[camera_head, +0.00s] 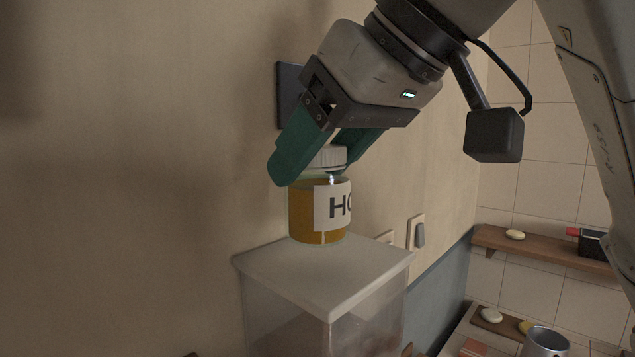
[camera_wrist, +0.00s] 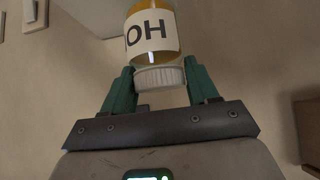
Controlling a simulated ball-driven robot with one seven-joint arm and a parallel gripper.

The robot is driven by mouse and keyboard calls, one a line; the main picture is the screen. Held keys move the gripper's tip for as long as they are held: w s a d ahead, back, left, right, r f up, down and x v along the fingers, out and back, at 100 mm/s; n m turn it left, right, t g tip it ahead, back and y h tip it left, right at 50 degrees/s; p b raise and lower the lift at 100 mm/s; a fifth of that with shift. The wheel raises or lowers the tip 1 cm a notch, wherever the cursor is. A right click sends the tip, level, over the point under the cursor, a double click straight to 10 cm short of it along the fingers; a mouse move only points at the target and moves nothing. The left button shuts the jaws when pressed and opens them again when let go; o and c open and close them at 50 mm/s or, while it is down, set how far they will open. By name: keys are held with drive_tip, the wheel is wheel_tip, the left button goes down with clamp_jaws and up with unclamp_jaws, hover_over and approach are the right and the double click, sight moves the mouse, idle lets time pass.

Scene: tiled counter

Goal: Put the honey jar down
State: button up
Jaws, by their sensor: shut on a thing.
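The honey jar (camera_head: 318,211) is a clear jar of amber honey with a white lid and a label reading "HO". My gripper (camera_head: 324,166) comes down from the upper right, with its green fingers on both sides of the lid, shut on it. The jar is upright, its base at the white top of a box-like stand (camera_head: 290,277); I cannot tell for sure whether it touches. In the wrist view, the jar (camera_wrist: 152,38) stands between the green fingertips (camera_wrist: 160,80), with its label and lid showing.
A beige wall is close behind and to the left of the stand. A wall switch (camera_head: 417,232) is right of it. A wooden shelf (camera_head: 545,248) hangs on the tiled wall at right. A metal pot (camera_head: 546,341) stands at the lower right. Bare room remains on the stand's top around the jar.

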sight(318, 193)
drive_tip(key=f, duration=0.1)
drive_tip(key=f+p, duration=0.1)
drive_tip(key=f, duration=0.1)
drive_tip(key=shift+w+a+f, duration=0.1)
drive_tip(key=shift+w, duration=0.2)
drive_tip(key=shift+f, duration=0.3)
drive_tip(key=shift+f, duration=0.1)
drive_tip(key=o, duration=1.4)
drive_tip(key=b+v, duration=0.2)
drive_tip(key=v, duration=1)
drive_tip(key=shift+b, duration=0.35)
